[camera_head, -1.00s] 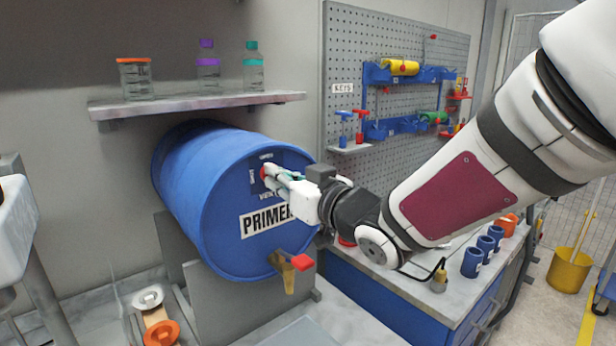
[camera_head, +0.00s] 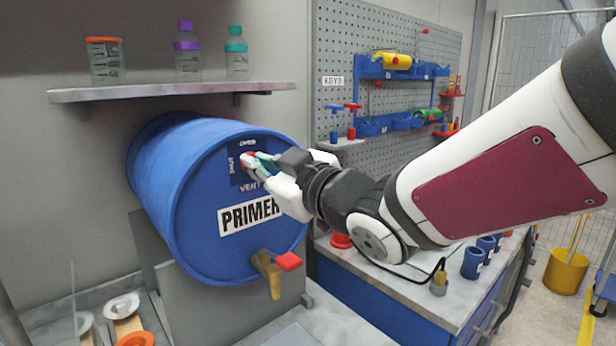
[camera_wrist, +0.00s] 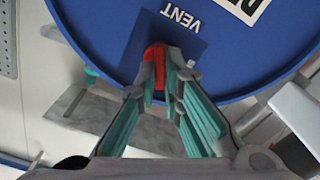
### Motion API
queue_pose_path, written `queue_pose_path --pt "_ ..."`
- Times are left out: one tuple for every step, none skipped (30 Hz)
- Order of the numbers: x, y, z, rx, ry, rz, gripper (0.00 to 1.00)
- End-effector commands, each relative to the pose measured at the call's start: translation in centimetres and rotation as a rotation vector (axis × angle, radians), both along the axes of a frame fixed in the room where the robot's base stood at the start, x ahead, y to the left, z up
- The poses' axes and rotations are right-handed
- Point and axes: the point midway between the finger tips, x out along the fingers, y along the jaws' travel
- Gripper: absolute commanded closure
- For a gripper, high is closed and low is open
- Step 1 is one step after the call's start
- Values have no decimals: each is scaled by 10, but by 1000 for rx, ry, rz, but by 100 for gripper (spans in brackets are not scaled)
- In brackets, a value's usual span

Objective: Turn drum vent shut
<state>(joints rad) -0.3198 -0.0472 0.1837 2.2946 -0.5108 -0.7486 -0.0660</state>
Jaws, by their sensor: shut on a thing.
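The blue drum (camera_head: 190,215) lies on its side on a grey stand, with a PRIMER label on its end face. The red vent handle (camera_head: 246,161) sits near the top of that face, on a dark plate marked OPEN, SHUT and VENT. My gripper (camera_head: 258,164) reaches in from the right and is shut on the vent handle. The wrist view shows the red handle (camera_wrist: 155,62) between the fingertips (camera_wrist: 160,75), below the upside-down VENT lettering. The fingers partly hide the handle and the plate, so its exact angle is hard to tell.
A brass tap with a red handle (camera_head: 289,261) sticks out low on the drum face. A shelf (camera_head: 170,91) with bottles hangs above the drum. A blue bench (camera_head: 372,298) with a pegboard behind it stands at the right.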

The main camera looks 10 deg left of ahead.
Motion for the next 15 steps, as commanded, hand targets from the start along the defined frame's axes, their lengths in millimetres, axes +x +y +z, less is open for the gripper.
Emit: queue_pose_path --pt "2 0 -4 -28 -35 1 100" --pt "2 0 -4 -48 -58 1 100" --pt "2 0 -4 -73 -86 0 100" --pt "2 0 -4 -92 -107 0 100" --pt "2 0 -4 -111 -129 0 100" --pt "2 0 -5 -138 -157 1 100" --pt "2 1 -5 -156 -179 1 100" --pt "1 1 -5 -176 -200 1 100" --pt "1 1 -5 -200 -227 1 100" --pt "1 1 -5 -218 -249 0 100" --pt "1 1 -5 -239 -271 1 100" --pt "1 1 -5 -263 -300 0 100" --pt "1 1 -5 -283 -320 0 100" --pt "1 1 -6 -301 -341 0 100" --pt "1 1 -6 -326 -369 0 100"
